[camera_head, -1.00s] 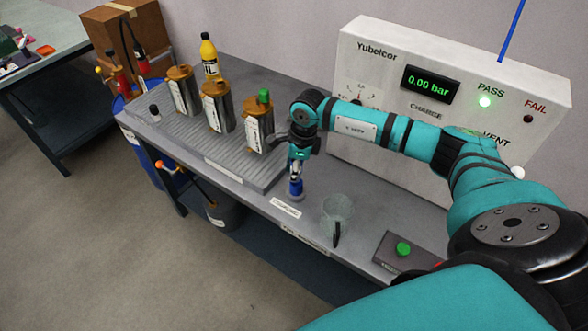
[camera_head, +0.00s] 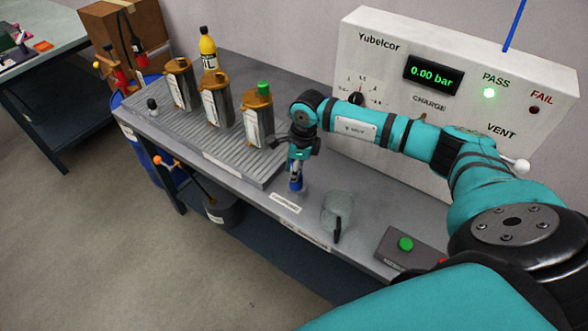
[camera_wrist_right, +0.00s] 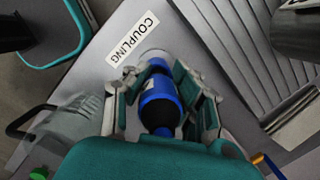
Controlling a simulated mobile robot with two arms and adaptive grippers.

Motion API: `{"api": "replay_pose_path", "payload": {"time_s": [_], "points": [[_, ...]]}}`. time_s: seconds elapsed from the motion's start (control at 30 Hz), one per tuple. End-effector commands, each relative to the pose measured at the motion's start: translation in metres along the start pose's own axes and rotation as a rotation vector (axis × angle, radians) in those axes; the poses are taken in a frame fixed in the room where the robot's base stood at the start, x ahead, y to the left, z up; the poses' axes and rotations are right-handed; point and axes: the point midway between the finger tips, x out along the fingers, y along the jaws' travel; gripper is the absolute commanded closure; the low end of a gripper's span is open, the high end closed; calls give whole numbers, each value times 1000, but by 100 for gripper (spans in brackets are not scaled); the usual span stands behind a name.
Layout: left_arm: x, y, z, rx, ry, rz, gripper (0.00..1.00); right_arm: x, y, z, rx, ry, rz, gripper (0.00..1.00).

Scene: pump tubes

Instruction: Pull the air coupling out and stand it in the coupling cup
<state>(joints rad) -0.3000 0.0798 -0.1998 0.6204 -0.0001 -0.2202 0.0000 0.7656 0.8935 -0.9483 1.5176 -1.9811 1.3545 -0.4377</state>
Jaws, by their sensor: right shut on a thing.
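The air coupling (camera_head: 296,184) is a blue cylinder with a dark end, low at the bench beside the COUPLING label (camera_head: 285,203). My right gripper (camera_head: 296,173) is shut on it from above. In the right wrist view the coupling (camera_wrist_right: 159,103) sits between the two fingers, and the rim of the round coupling cup (camera_wrist_right: 153,55) shows just past it. The coupling looks upright over or in the cup. Its lower end is hidden, so I cannot tell whether it touches the bottom. My left gripper is not in view.
A clear jug (camera_head: 338,212) with a dark handle stands right of the coupling. Several metal canisters (camera_head: 216,103) stand on the ribbed tray (camera_head: 185,135) to the left. A white test panel (camera_head: 460,110) reading 0.00 bar stands behind my arm. A green button (camera_head: 405,244) is at right.

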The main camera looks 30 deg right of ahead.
Motion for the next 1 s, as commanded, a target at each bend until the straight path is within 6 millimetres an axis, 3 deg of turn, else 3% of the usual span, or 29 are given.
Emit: {"api": "replay_pose_path", "payload": {"time_s": [0.03, 0.07, 0.27, 0.63, 1.0], "points": [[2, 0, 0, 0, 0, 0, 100, 2, 0, 0, 0, 0, 0, 100], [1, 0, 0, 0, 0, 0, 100, 1, 0, 0, 0, -1, 0, 75], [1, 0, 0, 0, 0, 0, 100, 1, 0, 0, 0, 0, 0, 49], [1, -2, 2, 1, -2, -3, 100, -7, 0, 0, 0, -1, -1, 49], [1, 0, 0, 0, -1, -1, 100, -81, -1, 0, -1, -2, -4, 49]]}}
